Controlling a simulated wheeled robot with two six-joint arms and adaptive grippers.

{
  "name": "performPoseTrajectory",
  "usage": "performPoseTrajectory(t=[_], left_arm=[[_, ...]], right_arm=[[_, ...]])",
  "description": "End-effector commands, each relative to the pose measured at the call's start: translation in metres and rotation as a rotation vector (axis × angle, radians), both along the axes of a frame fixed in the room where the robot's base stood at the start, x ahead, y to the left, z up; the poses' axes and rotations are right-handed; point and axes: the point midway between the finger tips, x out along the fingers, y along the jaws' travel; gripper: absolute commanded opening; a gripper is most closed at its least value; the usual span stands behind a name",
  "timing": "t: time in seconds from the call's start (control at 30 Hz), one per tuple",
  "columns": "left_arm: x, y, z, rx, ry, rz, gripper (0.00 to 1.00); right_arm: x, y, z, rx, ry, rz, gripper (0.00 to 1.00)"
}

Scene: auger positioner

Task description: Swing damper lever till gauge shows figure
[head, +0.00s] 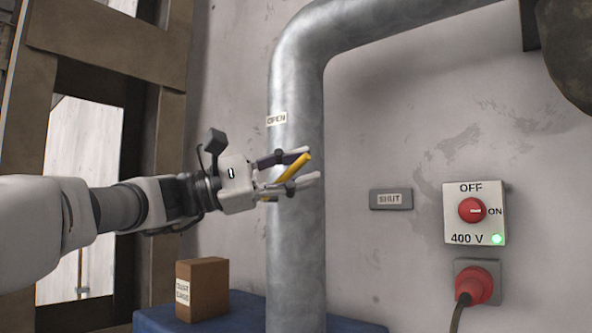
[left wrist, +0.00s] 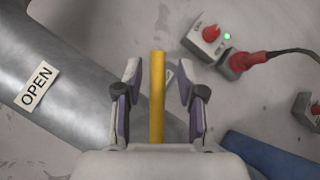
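The yellow damper lever (head: 298,167) stands in front of the grey vertical pipe (head: 296,245) and tilts up to the right. My left gripper (head: 300,166) is at the lever with a finger on either side. In the left wrist view the lever (left wrist: 157,95) runs between the spread fingers of the left gripper (left wrist: 159,78), with a gap on both sides. No gauge is in view. My right gripper is not in view.
A switch box (head: 474,213) marked OFF, ON and 400 V, with a red knob and green light, is on the right wall. A red plug (head: 473,284) with a cable sits below. A cardboard box (head: 202,289) stands on a blue surface (head: 240,317). A wooden frame (head: 105,47) is at left.

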Motion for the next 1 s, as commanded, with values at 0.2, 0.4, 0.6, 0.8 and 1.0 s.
performPoseTrajectory(t=[0.2,0.4,0.6,0.8,1.0], left_arm=[[-0.001,0.011,-0.002,-0.002,0.001,0.002,0.39],[-0.010,0.055,-0.013,-0.004,0.003,0.001,0.39],[-0.019,0.097,-0.025,-0.001,0.001,0.000,0.39],[-0.022,0.110,-0.030,0.003,0.001,-0.001,0.39],[-0.022,0.109,-0.030,0.003,0.001,-0.001,0.39]], right_arm=[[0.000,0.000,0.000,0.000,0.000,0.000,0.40],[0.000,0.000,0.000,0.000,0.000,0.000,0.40],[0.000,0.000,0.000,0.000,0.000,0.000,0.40],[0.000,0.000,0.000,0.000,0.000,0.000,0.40],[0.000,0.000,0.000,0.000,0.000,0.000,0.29]])
